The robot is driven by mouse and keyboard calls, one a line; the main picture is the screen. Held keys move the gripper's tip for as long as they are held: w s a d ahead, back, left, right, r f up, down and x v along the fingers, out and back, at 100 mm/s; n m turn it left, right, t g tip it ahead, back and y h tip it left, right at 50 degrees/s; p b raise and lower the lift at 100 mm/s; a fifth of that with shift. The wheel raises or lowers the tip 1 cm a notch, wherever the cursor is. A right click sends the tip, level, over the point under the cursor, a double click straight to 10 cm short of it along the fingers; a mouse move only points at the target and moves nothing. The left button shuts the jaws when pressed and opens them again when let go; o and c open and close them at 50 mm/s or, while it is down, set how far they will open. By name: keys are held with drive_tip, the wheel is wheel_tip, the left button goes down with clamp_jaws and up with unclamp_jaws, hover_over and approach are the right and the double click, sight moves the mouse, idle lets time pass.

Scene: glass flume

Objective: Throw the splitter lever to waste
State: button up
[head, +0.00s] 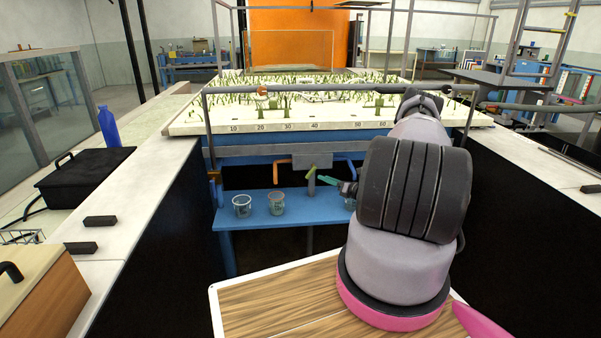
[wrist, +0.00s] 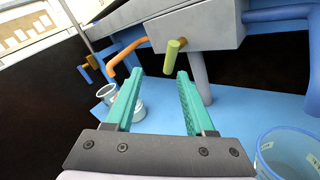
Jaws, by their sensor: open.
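The splitter lever, a short olive-green rod (wrist: 173,56), hangs below a grey box (wrist: 195,24) in the wrist view, its lower end between the tips of my fingers in the picture. In the head view the lever (head: 311,181) stands close to upright under the same box (head: 312,157). My gripper (wrist: 160,73) is open and empty, its two teal fingers either side of the lever's line. I cannot tell how near the tips are to it. In the head view my gripper (head: 323,179) is just right of the lever. No waste marking is readable.
Clear cups (head: 242,206), (head: 276,204) stand on the blue shelf (head: 310,222); a third is partly behind my arm. A blue-tinted bucket (wrist: 288,152) is at the lower right in the wrist view.

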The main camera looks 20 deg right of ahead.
sight(310, 174)
drive_tip(key=shift+m+t+h, duration=0.3)
drive_tip(key=shift+m+h, duration=0.1)
drive_tip(key=shift+m, duration=0.1)
drive_tip(key=x, duration=0.3)
drive_tip(key=f+x, duration=0.1)
drive_tip(key=x, duration=0.3)
drive_tip(key=f+x, duration=0.1)
drive_tip(key=x, duration=0.2)
drive_tip(key=shift+w+d, duration=0.1)
drive_tip(key=shift+w, duration=0.4)
clamp_jaws()
